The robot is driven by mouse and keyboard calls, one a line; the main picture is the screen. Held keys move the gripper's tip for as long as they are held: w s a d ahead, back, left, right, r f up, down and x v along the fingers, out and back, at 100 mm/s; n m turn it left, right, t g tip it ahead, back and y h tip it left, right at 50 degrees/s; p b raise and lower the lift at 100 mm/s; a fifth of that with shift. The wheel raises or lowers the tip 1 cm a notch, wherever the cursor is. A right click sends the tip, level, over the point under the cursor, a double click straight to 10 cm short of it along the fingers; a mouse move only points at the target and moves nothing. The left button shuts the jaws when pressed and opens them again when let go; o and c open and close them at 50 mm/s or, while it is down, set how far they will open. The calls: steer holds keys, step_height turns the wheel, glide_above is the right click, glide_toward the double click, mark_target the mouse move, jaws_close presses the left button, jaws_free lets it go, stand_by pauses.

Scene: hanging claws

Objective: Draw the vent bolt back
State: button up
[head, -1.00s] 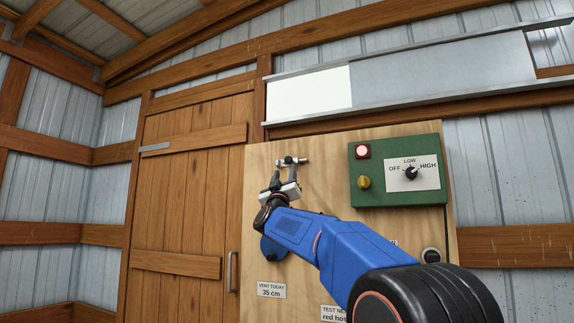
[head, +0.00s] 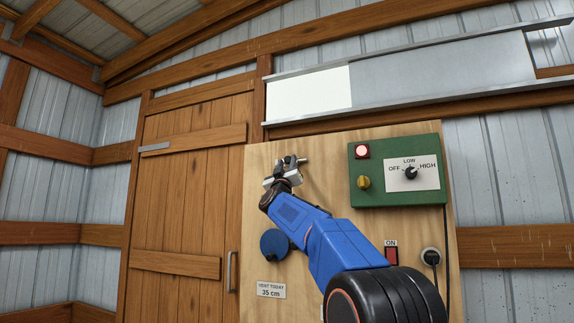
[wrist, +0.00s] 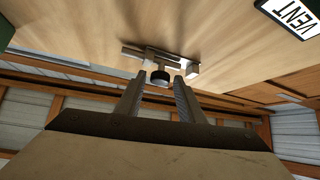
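The vent bolt (head: 302,160) is a small metal slide bolt high on the plywood board, mostly hidden behind my gripper in the head view. In the wrist view the metal bolt (wrist: 185,66) lies against the board, and its short black knob (wrist: 157,79) sticks out. My gripper (wrist: 160,84) is open, with one finger on each side of the knob in the picture. I see gaps beside the knob and cannot tell how deep it sits between the fingers. In the head view my gripper (head: 283,170) is right at the bolt.
The green control box (head: 400,196) with a lit red lamp (head: 362,151) and a dial is close on the right. A blue round part (head: 274,243) is below. A sliding grey panel (head: 440,78) is above, beside a bright opening. A wooden door (head: 190,200) is left.

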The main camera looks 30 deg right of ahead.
jaws_close()
steer(key=w+a, duration=0.2)
steer(key=w, duration=0.1)
steer(key=shift+w+a, duration=0.2)
steer(key=shift+a, duration=0.1)
steer(key=shift+o, duration=1.8)
jaws_free()
steer(key=shift+w+a, duration=0.1)
steer(key=shift+f, duration=0.1)
steer(key=v, duration=1.7)
steer(key=shift+s, duration=0.2)
